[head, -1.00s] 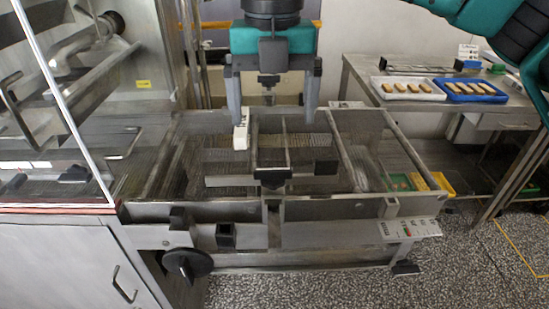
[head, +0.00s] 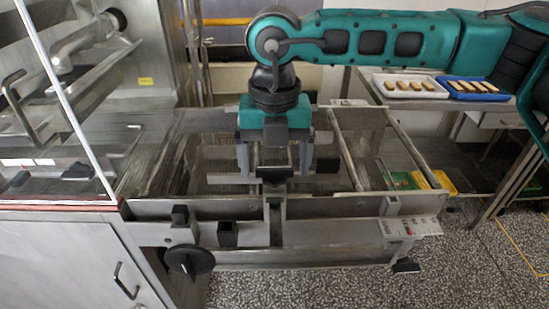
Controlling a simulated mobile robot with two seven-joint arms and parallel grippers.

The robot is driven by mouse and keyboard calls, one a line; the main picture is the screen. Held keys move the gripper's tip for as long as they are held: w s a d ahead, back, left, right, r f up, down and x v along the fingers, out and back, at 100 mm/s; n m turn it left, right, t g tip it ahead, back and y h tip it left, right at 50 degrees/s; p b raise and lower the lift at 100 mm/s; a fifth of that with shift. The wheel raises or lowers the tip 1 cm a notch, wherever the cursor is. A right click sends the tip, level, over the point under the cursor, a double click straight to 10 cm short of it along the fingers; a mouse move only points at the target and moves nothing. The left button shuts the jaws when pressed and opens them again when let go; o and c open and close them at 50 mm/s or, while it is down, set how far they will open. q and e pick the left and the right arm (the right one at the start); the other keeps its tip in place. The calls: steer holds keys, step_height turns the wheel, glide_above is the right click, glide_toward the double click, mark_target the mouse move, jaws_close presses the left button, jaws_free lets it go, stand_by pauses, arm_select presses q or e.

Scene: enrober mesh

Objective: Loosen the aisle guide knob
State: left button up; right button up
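My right gripper (head: 274,164) points down over the middle of the wire-mesh conveyor bed, with its two fingers spread wide apart. A black block-shaped knob (head: 274,174) on the guide bars shows between the fingers in the picture, near fingertip height. I take it to be the aisle guide knob, though nothing labels it. I cannot tell whether either finger touches anything, and the gripper hides much of the guide bars. A second dark block (head: 327,165) sits just right of the right finger. My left gripper is not in view.
A round black handwheel (head: 188,262) and a labelled control panel (head: 410,227) are on the machine's front. A clear guard stands at left. A white tray (head: 410,87) and a blue tray (head: 474,89) of bars lie on the right table. The speckled floor is open.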

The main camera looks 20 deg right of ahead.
steer(key=c, duration=0.9)
